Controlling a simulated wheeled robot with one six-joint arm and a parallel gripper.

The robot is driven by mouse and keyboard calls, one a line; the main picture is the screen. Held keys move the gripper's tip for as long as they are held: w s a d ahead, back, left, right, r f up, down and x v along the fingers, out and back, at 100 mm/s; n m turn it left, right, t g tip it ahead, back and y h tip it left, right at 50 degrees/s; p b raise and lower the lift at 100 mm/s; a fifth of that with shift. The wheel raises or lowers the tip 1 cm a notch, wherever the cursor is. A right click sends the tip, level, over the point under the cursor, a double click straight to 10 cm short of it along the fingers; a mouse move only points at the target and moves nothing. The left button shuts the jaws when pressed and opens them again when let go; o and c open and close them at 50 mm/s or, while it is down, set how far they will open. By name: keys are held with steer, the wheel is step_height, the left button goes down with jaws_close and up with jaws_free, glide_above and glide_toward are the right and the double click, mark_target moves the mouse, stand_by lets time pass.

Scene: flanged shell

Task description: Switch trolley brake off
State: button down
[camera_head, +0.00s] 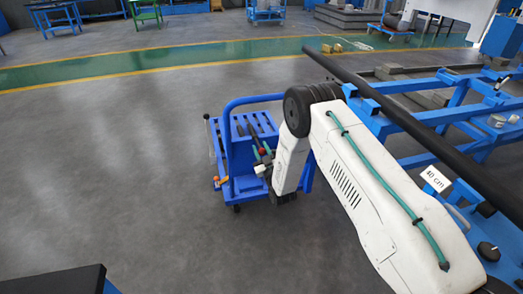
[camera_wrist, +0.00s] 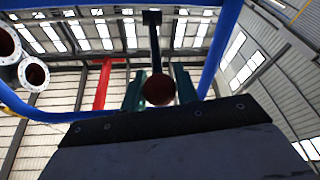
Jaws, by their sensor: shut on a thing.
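The blue trolley (camera_head: 232,185) stands on the grey floor near the middle of the head view, with a raised tubular push handle (camera_head: 250,99). In the wrist view a dark red ball knob (camera_wrist: 158,91) sits at the end of a black lever (camera_wrist: 154,45). My gripper (camera_wrist: 160,86) has its two green fingers on either side of the knob and is shut on it. In the head view my gripper (camera_head: 262,158) is low over the trolley, small and partly hidden by my wrist. The brake's own state cannot be told.
A blue rack (camera_head: 400,162) with a long dark pipe (camera_head: 395,112) stands right of the trolley, behind my arm. A dark-topped blue bench (camera_head: 60,281) is at the lower left. The floor left of the trolley is clear. Blue tubes (camera_wrist: 222,40) frame the wrist view.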

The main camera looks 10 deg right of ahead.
steer(key=shift+a, duration=0.1)
stand_by(0.5)
steer(key=c, duration=1.1)
jaws_free()
steer(key=shift+o, duration=0.2)
steer(key=shift+s, duration=0.2)
steer(key=v, duration=0.7)
steer(key=shift+s+f, duration=0.15)
steer(key=shift+s, duration=0.05)
